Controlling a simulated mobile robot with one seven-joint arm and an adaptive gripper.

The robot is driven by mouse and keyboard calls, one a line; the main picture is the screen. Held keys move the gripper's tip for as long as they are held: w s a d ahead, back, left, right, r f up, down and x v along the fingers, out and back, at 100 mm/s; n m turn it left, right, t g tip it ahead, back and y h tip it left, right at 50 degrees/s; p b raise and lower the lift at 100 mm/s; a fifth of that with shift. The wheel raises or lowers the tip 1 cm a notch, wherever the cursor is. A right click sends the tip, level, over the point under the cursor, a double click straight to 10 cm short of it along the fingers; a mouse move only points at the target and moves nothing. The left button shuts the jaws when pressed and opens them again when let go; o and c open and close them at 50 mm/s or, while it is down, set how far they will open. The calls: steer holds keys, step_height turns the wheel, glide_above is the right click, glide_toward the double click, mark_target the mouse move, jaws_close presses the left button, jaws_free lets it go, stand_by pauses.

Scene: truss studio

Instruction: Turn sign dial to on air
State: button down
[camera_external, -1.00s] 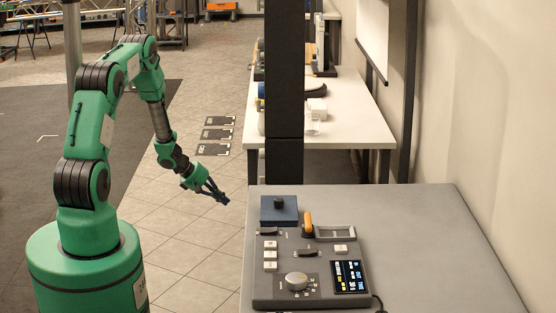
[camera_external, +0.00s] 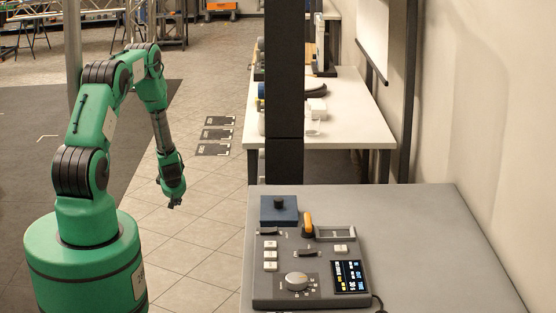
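A grey control console (camera_external: 264,284) lies on the grey table (camera_external: 425,235). A round silver dial (camera_external: 296,281) with marks around it sits at its front middle; its setting is too small to read. A blue box with a dark knob on top (camera_external: 279,211) stands at the console's far left; I cannot tell which of the two knobs is the sign dial. My gripper (camera_external: 174,203) hangs pointing down over the floor, left of the table and apart from it. Its fingers are small and dark, and I cannot tell whether they are open.
The console also has an orange-handled lever (camera_external: 307,224), several pale buttons (camera_external: 270,255), dark sliders and a lit screen (camera_external: 350,276). A black post (camera_external: 284,95) rises behind the table. A white table (camera_external: 350,125) stands farther back. The grey table's right side is clear.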

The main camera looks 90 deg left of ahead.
steer(key=w+a+r+m+t+y+p, duration=0.1)
steer(key=w+a+r+m+t+y, duration=0.1)
steer(key=w+a+r+y, duration=0.25)
steer(key=m+t+h+p, duration=0.35)
steer(key=m+t, duration=0.35)
steer(key=t, duration=1)
glide_toward(262, 153)
steer(key=s+a, duration=0.1)
steer(key=shift+a+r+b, duration=0.2)
steer(key=shift+b, duration=0.1)
steer(key=shift+w, duration=0.15)
steer(key=w, duration=0.6)
steer(key=shift+w+n+b, duration=0.3)
steer(key=shift+w+b, duration=0.05)
steer(key=shift+b, duration=0.05)
